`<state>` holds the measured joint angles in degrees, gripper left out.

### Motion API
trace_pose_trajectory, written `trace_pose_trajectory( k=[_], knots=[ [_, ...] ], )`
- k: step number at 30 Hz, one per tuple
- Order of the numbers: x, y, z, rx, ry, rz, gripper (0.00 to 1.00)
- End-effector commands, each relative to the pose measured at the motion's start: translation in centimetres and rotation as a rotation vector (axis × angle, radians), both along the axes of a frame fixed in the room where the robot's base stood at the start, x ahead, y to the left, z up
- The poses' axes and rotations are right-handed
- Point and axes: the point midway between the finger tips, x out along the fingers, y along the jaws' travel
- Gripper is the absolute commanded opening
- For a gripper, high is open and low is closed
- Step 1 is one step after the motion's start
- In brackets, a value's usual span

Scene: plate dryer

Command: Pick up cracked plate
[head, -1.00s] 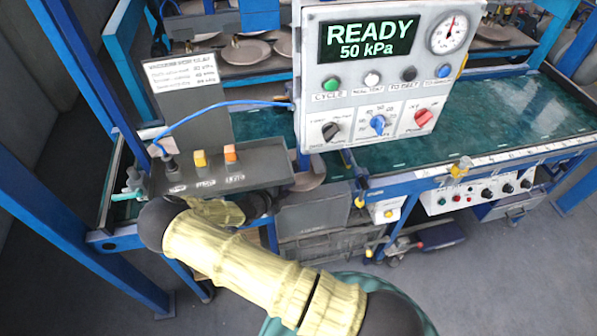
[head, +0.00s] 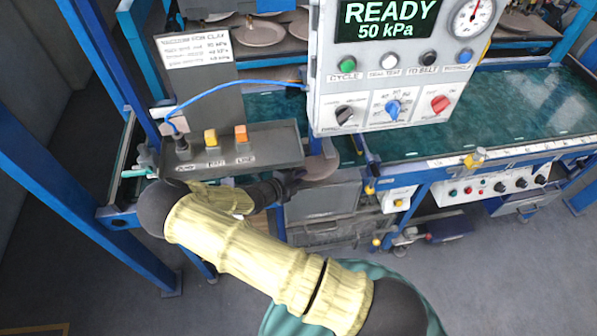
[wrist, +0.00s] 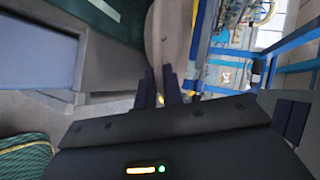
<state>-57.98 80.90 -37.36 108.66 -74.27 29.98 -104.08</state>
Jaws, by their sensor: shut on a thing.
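A brownish-beige plate (wrist: 168,32) stands edge-up between the fingertips in the wrist view. In the head view part of the plate (head: 320,168) shows just right of the gripper, below the large control panel. My gripper (wrist: 160,78) is shut on the plate's near edge; in the head view the dark gripper (head: 291,181) is partly hidden by my own arm. I cannot make out a crack on the visible face.
A grey box with buttons (head: 230,150) and a blue cable stands close above my arm. The READY 50 kPa panel (head: 400,70) hangs over the green belt (head: 470,115). Other plates (head: 258,34) lie on the rack behind. Blue frame posts stand at left.

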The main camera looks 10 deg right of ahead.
Motion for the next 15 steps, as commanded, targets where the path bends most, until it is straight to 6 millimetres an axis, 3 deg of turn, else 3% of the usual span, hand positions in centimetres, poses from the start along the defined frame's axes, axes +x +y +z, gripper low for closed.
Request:
trace_pose_trajectory(
  k=[15],
  knots=[
    [-12.8,0.0,0.0,-0.003,0.0,0.001,0.0]
  ],
)
